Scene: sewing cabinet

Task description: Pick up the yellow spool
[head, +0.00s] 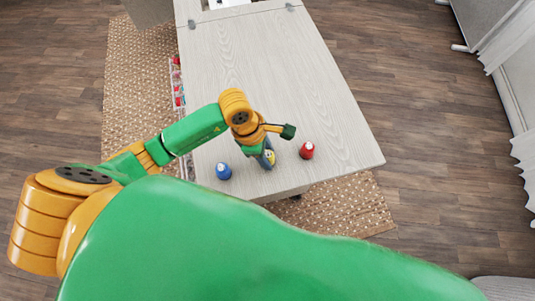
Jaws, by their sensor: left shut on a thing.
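The yellow spool (269,156) is near the front end of the pale wooden cabinet top (300,75). My left gripper (267,160) is shut on the yellow spool, and its fingers hide part of it. I cannot tell whether the spool touches the top or is slightly raised. A blue spool (223,171) stands to the left, near the front edge. A red spool (307,150) stands to the right. Both are apart from the gripper. My right gripper does not show.
A rack with red spools (178,85) is along the cabinet's left side. Part of a white object (228,3) shows at the far end. The cabinet top behind the spools is clear. A woven rug (135,90) lies below, and white curtains (510,40) hang at right.

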